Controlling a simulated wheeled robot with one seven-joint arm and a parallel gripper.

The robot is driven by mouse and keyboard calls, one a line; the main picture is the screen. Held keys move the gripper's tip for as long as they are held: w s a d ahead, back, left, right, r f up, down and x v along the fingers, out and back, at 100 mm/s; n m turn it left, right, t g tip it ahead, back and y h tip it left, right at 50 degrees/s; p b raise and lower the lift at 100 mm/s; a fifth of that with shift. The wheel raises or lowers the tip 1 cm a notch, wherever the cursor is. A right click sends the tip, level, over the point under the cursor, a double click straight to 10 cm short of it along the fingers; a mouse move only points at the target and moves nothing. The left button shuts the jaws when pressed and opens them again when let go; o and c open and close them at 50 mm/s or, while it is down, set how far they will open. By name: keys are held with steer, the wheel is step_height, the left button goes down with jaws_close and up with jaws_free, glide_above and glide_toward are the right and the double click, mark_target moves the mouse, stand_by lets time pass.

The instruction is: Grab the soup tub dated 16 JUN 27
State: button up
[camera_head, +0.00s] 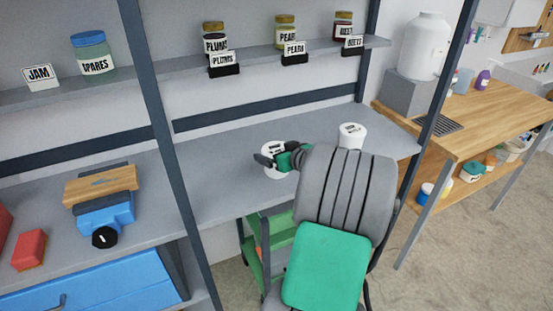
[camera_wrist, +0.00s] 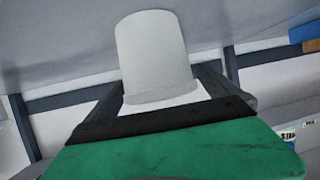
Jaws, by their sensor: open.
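Two white tubs with dark print on their lids stand on the grey shelf top (camera_head: 215,190) in the head view. The left tub (camera_head: 273,147) is partly hidden by my gripper (camera_head: 272,161); the right tub (camera_head: 351,136) stands apart from it, behind my arm. The print on both lids is too small to read, so I cannot tell which is dated 16 JUN 27. In the wrist view one plain white tub (camera_wrist: 152,50) is between the fingers of my open gripper (camera_wrist: 165,85). No label shows on that side, and I cannot tell whether the fingers touch it.
An upper shelf holds jars (camera_head: 285,32) and name cards (camera_head: 294,52). A dark upright post (camera_head: 165,130) stands left of the tubs. A blue device (camera_head: 103,213) sits on the left bench. The shelf top left of the tubs is clear.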

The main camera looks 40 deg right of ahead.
steer(key=c, duration=1.7)
steer(key=shift+r, duration=0.15)
steer(key=shift+c, duration=0.3)
steer(key=shift+r, duration=0.1)
